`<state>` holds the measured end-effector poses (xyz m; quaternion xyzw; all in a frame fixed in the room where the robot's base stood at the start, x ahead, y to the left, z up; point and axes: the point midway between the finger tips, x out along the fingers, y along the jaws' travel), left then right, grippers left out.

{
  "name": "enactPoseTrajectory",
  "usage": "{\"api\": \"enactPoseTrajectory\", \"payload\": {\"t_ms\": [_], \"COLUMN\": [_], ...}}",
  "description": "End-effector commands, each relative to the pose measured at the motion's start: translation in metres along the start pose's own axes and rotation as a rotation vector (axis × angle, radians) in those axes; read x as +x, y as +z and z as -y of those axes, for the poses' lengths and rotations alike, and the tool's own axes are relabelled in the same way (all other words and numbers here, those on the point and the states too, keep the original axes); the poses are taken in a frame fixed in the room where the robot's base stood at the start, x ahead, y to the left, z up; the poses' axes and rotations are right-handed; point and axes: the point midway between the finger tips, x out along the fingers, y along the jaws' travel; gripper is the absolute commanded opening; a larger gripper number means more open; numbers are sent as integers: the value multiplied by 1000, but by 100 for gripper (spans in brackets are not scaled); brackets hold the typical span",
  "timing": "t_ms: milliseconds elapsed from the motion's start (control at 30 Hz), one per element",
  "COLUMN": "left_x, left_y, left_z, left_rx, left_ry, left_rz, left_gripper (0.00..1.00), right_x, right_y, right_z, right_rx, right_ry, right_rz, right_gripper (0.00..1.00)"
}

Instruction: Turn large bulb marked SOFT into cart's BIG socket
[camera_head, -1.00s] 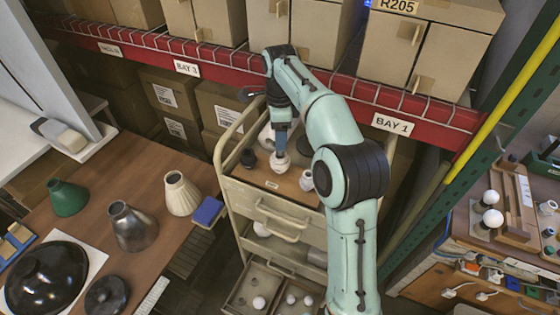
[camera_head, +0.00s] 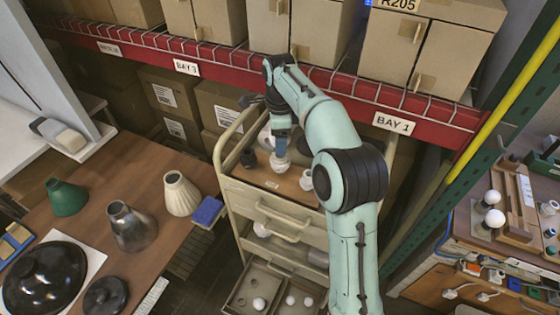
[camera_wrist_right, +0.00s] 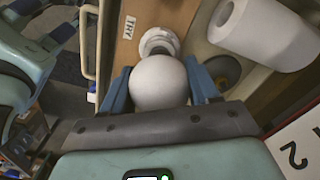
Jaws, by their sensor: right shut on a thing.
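My right gripper (camera_head: 281,152) points down over the top of the cart (camera_head: 262,193). It is shut on a large white round bulb (camera_head: 280,163). In the right wrist view the bulb (camera_wrist_right: 159,84) sits between the two blue fingers of the gripper (camera_wrist_right: 160,76). A white ringed socket (camera_wrist_right: 158,40) shows just beyond the bulb, in line with it. The bulb hides the contact, so I cannot tell how deep it sits. The SOFT and BIG markings are not readable. My left gripper is not in view.
A white cup-like part (camera_head: 306,180) and a dark part (camera_head: 248,158) stand beside the bulb on the cart. A white roll (camera_wrist_right: 262,34) lies close to the right finger. The red shelf beam (camera_head: 335,93) runs behind. Lamp shades (camera_head: 132,226) stand on the left table.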

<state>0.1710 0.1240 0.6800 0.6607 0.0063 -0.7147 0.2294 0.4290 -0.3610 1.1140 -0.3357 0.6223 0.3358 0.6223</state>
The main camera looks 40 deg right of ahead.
Motion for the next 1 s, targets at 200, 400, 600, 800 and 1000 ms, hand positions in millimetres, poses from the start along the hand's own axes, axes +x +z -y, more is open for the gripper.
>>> {"api": "enactPoseTrajectory", "payload": {"t_ms": [200, 400, 600, 800, 1000], "left_x": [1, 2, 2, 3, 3], "left_y": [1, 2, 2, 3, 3], "left_z": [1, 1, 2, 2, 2], "left_rx": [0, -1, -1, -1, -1], "left_ry": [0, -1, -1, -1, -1], "left_rz": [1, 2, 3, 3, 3], "left_gripper": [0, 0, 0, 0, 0], "right_x": [3, 6, 8, 9, 9], "right_y": [0, 0, 0, 0, 0], "right_z": [0, 0, 0, 0, 0], "right_rx": [0, 0, 0, 0, 0], "right_ry": [1, 1, 1, 1, 0], "right_rz": [0, 0, 0, 0, 0], "right_gripper": [38, 38, 38, 38, 38]}}
